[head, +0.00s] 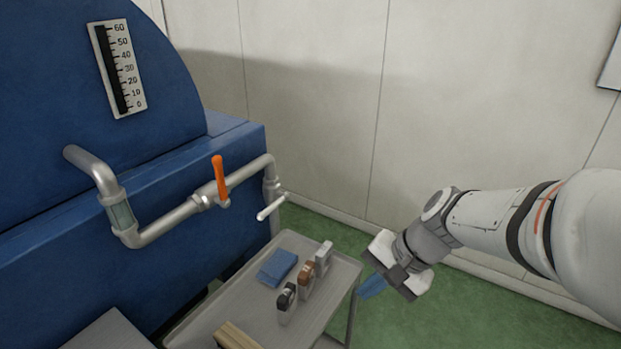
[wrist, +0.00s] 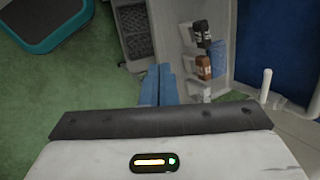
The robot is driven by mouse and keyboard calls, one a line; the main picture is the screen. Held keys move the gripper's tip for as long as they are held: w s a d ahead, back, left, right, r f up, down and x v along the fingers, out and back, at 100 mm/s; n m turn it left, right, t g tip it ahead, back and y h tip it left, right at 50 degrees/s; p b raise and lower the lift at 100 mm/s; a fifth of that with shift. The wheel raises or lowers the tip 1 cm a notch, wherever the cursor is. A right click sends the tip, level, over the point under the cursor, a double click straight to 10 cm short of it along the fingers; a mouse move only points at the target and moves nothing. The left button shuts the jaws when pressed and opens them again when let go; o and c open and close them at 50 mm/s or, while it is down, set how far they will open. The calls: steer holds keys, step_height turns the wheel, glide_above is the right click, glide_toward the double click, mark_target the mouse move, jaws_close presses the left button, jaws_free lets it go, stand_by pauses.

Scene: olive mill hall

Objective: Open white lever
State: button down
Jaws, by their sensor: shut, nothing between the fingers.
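The white lever (head: 272,207) sits low on the vertical end of the grey pipe, slanting up to the right. In the wrist view the white lever (wrist: 266,84) shows at the right, pointing up. My gripper (head: 372,287) is to the right of the lever and apart from it, beyond the right edge of the trolley. Its blue fingers (wrist: 157,86) are together and empty.
An orange lever (head: 219,180) stands upright on the same pipe (head: 165,222), left of the white one. A grey trolley (head: 225,300) below holds a blue cloth (head: 278,267) and several small items. A scale (head: 118,68) is on the blue tank (head: 50,80). Green floor is clear at right.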

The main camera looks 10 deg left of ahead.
steer(key=w+a+m+y, duration=0.4)
steer(key=w+a, duration=0.2)
steer(key=a, duration=0.1)
steer(key=m+t+y+p, duration=0.2)
steer(key=m+t+y, duration=0.3)
steer(key=m, duration=0.9)
glide_toward(274, 206)
steer(key=shift+t+h, duration=0.4)
steer(key=s, duration=0.1)
steer(key=s+d+f, duration=0.1)
steer(key=s, duration=0.1)
steer(key=shift+s+d+f, duration=0.25)
steer(key=shift+s+f, duration=0.1)
steer(key=shift+a, duration=0.1)
steer(key=p+x, duration=0.1)
steer(key=x, duration=0.8)
steer(key=shift+w+a+f, duration=0.15)
steer(key=shift+a+f, duration=0.05)
steer(key=shift+a, duration=0.1)
